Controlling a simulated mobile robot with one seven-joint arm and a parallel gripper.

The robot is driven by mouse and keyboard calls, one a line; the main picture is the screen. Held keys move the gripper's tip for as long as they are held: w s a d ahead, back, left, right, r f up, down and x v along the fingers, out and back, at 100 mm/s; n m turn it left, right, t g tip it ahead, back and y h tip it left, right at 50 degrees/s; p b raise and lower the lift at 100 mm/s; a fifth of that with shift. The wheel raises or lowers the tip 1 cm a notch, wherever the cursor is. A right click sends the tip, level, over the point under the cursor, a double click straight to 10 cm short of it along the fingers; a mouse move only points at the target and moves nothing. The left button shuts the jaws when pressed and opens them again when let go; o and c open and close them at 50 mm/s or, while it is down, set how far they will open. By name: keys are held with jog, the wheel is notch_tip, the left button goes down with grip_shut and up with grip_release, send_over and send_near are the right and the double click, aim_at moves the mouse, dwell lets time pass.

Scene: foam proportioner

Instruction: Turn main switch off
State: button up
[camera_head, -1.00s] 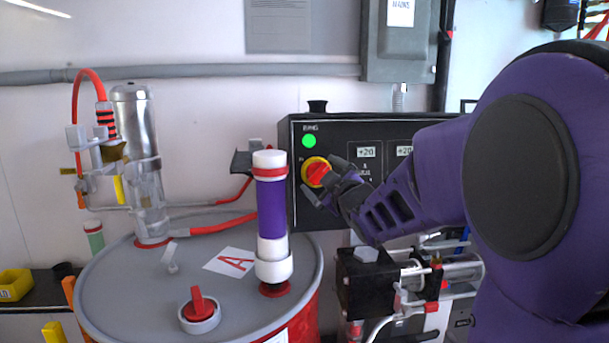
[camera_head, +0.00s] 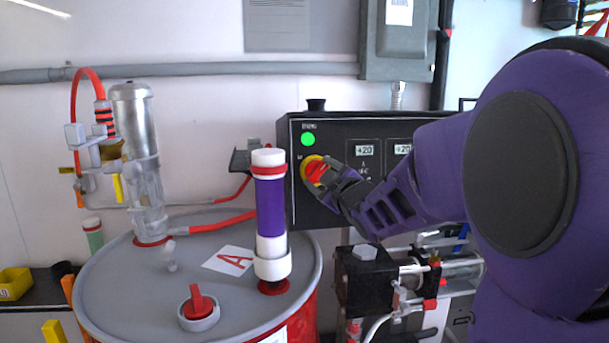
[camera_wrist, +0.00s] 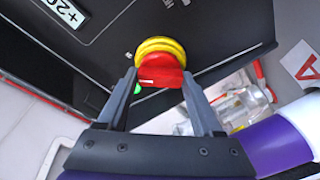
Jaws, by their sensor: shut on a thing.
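The main switch is a red rotary knob (camera_head: 316,171) on a yellow ring (camera_head: 306,173), on the left of the black control panel (camera_head: 345,135). A green light (camera_head: 308,139) is lit just above it. My gripper (camera_head: 328,177) is at the switch. In the wrist view the red knob (camera_wrist: 161,72) lies between the two fingers of my gripper (camera_wrist: 160,88), which is shut on it. The yellow ring also shows there (camera_wrist: 158,46), behind the knob. Part of the knob is hidden by a finger in the head view.
A grey drum (camera_head: 130,270) with a purple and white cylinder (camera_head: 270,205) stands left of the panel, close to my gripper. A pump assembly (camera_head: 365,280) sits below the panel. A grey mains box (camera_head: 398,40) hangs above.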

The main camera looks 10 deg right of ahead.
jog(key=n+g, duration=0.1)
jog(key=n, duration=0.3)
jog(key=shift+r+y, duration=0.15)
jog(key=shift+y, duration=0.25)
jog(key=n+g, duration=0.1)
jog(key=n, duration=0.4)
jog(key=shift+r+p, duration=0.15)
jog(key=shift+p, duration=0.25)
jog(key=n+g+p, duration=0.1)
jog(key=n, duration=0.3)
jog(key=shift+h, duration=0.3)
jog(key=shift+n+g+h+p, duration=0.3)
jog(key=shift+n+h+p, duration=0.25)
jog(key=shift+n, duration=1.25)
jog(key=o, duration=1.4)
jog(key=shift+c, duration=0.2)
